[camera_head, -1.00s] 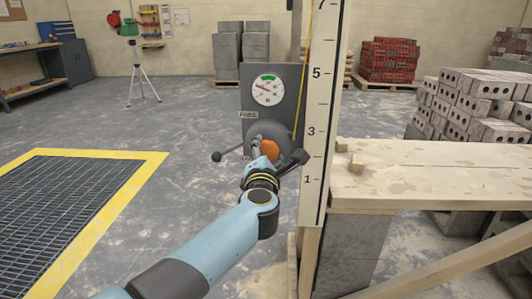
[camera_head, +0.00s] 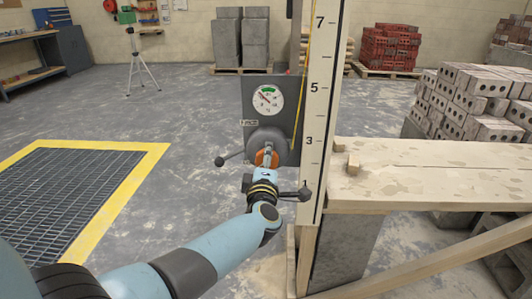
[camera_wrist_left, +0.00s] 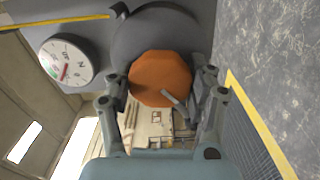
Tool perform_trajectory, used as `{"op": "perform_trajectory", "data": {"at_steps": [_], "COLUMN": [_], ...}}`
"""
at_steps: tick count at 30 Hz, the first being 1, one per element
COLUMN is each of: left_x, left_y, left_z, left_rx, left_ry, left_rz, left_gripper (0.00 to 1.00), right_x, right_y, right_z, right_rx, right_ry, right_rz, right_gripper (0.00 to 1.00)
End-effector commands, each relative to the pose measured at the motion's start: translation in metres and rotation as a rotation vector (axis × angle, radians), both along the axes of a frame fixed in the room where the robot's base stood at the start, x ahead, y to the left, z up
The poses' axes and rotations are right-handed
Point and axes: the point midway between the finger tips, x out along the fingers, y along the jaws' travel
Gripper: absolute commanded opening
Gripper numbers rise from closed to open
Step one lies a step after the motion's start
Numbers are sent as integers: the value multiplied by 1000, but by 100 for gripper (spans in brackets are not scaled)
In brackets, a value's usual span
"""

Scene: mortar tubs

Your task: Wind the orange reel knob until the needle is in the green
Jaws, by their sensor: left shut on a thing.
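The orange knob (camera_head: 262,158) sits at the front of a round grey reel (camera_head: 284,146) below a dial. In the left wrist view the orange knob (camera_wrist_left: 160,78) lies between the two fingers of my left gripper (camera_wrist_left: 162,92), which is shut on it. My left gripper (camera_head: 267,157) partly covers the knob in the head view. The white dial (camera_head: 266,99) has a green band at its top and a red needle pointing to the upper left, outside the green. The dial also shows in the left wrist view (camera_wrist_left: 67,60). My right gripper is not in view.
A tall numbered scale board (camera_head: 316,120) stands close on the right, beside a wooden plank bench (camera_head: 430,170). A yellow-edged floor grate (camera_head: 70,195) lies at left. Open floor surrounds it.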

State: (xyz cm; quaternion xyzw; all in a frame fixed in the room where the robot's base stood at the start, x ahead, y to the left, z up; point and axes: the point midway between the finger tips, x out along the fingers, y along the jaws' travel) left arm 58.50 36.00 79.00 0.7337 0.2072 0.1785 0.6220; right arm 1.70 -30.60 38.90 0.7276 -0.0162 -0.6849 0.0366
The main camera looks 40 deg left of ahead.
Motion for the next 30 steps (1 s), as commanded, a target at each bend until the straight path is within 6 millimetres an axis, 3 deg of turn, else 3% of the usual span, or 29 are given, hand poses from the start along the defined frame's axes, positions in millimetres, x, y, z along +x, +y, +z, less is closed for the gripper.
{"op": "perform_trajectory", "data": {"at_steps": [12, 30], "left_x": [-1, -1], "left_y": [-1, -1], "left_z": [-1, -3], "left_rx": [187, 223], "left_ry": [120, 143], "left_rz": [-1, -2], "left_gripper": [23, 23], "right_x": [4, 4], "right_y": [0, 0], "right_z": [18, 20], "right_rx": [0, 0], "right_ry": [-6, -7], "right_rz": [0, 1], "right_gripper": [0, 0]}}
